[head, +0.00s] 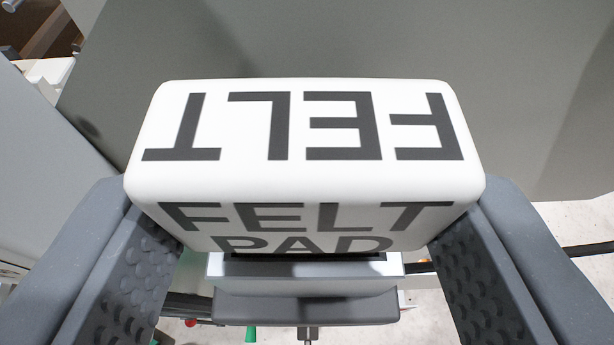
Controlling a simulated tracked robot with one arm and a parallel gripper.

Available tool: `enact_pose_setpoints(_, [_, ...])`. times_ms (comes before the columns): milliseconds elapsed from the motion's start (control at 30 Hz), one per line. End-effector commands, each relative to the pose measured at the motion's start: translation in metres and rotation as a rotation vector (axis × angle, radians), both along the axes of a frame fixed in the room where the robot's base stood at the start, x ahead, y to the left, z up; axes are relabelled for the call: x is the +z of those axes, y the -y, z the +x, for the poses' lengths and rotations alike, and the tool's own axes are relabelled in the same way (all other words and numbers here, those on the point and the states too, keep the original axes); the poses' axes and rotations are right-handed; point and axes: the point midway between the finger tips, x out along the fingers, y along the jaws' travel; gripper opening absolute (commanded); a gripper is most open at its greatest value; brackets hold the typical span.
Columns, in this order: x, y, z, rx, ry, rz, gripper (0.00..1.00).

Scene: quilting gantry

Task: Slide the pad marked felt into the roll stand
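The felt pad (306,180) is a white rounded block with dark letters. Its top reads FELT upside down, and its near face reads FELT PAD. My gripper (305,215) has one dark grey textured finger at each side of the pad, and both fingers meet its ends, so it is shut on the pad. A pale block with a dark slot edge and a grey ledge (305,285) shows just below the pad in the picture. I cannot tell whether this is the roll stand, or whether the pad touches it.
A large grey-green panel (530,80) fills the background behind the pad. A light grey panel (40,150) stands at the left. A dark cable or bar (590,249) runs at the lower right. Small green parts (251,334) show at the bottom.

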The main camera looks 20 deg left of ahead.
Motion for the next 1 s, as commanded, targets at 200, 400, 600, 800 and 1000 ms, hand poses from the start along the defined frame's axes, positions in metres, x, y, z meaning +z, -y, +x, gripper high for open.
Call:
enact_pose_setpoints(200, [-0.005, 0.0, 0.0, 0.0, 0.0, 0.0, 0.26])
enact_pose_setpoints(400, [-0.009, 0.0, 0.0, 0.0, 0.0, 0.0, 0.26])
enact_pose_setpoints(600, [-0.013, 0.0, 0.0, 0.0, 0.0, 0.0, 0.26])
enact_pose_setpoints(800, [-0.017, 0.0, 0.0, 0.0, 0.0, 0.0, 0.58])
enact_pose_setpoints(1000, [-0.017, 0.0, 0.0, 0.0, 0.0, 0.0, 0.78])
